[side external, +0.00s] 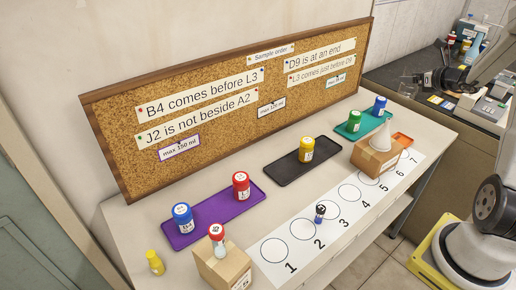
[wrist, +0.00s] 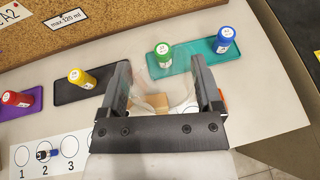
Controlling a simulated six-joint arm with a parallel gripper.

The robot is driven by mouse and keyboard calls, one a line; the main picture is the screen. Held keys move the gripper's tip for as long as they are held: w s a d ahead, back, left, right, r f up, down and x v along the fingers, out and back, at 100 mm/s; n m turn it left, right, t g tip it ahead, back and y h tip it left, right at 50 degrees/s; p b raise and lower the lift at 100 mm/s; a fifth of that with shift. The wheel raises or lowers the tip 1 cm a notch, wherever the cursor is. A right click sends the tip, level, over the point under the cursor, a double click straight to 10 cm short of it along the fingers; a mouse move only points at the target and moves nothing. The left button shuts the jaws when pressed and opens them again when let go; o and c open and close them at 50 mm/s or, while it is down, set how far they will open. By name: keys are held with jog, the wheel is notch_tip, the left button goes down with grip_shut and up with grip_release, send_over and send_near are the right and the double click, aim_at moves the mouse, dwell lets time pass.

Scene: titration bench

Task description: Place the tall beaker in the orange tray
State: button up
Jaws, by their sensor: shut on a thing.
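My gripper (wrist: 162,82) is shut on a clear glass vessel, the tall beaker (wrist: 165,68), between its two dark fingers in the wrist view. The glass is see-through and its full shape is hard to make out. In the side view my gripper (side external: 428,80) is at the upper right, above and beyond the far right end of the bench; the beaker is too faint to tell there. The orange tray (side external: 403,138) lies at the bench's right end, partly hidden behind a cardboard box (side external: 374,159). Only a sliver of orange shows in the wrist view.
A white conical vessel (side external: 383,135) stands on the box near the orange tray. The teal tray (side external: 362,128) holds green and blue bottles. Black (side external: 285,165) and purple (side external: 213,216) trays hold bottles. A numbered strip (side external: 290,262) runs along the front; a small blue-banded item (side external: 319,214) is on it.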

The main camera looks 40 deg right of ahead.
jog(key=d+m+g+h, duration=0.3)
jog(key=d+m+h, duration=0.3)
jog(key=d, duration=0.5)
jog(key=m+h, duration=0.1)
send_over(401, 141)
notch_tip(401, 141, down, 16)
jog(key=shift+g, duration=0.3)
jog(key=shift+f, duration=0.1)
jog(key=shift+f, duration=2.15)
jog(key=shift+f, duration=0.1)
jog(key=shift+f, duration=1.65)
jog(key=shift+f, duration=0.15)
